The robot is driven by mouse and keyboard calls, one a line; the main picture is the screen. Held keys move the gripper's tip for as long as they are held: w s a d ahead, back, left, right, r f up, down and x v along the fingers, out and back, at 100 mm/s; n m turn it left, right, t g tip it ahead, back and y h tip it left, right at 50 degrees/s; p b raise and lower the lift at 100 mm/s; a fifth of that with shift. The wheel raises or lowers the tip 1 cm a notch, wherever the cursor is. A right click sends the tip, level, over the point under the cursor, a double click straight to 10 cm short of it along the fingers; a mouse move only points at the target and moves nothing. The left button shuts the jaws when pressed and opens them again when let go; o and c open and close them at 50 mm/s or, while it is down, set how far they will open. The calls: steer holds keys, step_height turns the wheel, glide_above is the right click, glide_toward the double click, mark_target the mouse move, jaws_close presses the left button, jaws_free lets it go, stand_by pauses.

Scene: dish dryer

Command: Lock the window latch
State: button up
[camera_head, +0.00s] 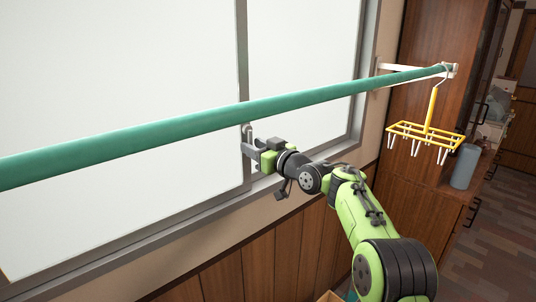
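The window has two pale panes, a left one (120,70) and a right one (300,50), with a grey upright frame (242,40) between them. My gripper (247,140) is at this upright frame, just below the green pole, with its grey fingertips pointing left. No latch can be made out clearly; the fingertips and the pole cover part of the frame there. The fingers are small and overlap the frame, so I cannot tell whether they are apart, or whether they touch anything.
A green pole (190,120) runs across the window, above my gripper, to a white bracket (420,69) at the right. A yellow hanger rack (428,132) hangs from its right end. A wooden cabinet (425,35) and a grey cylinder (465,167) stand at the right.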

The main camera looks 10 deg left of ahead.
steer(key=b+v, duration=0.3)
steer(key=v, duration=1.2)
steer(key=shift+s, duration=0.1)
steer(key=s+d+f+m+g+h+p, duration=0.2)
steer(key=s+d+m+h+p, duration=0.1)
steer(key=s, duration=0.8)
steer(key=s+d+f+m+g+h+p, duration=0.2)
steer(key=s+d+h, duration=0.4)
steer(key=s, duration=0.6)
steer(key=s+d+f+m+g+h+p, duration=0.2)
steer(key=s+d+f+m+h+p, duration=0.2)
steer(key=s, duration=0.8)
steer(key=d, duration=0.2)
steer(key=shift+s+d+f+m, duration=0.25)
steer(key=shift+d+m, duration=0.15)
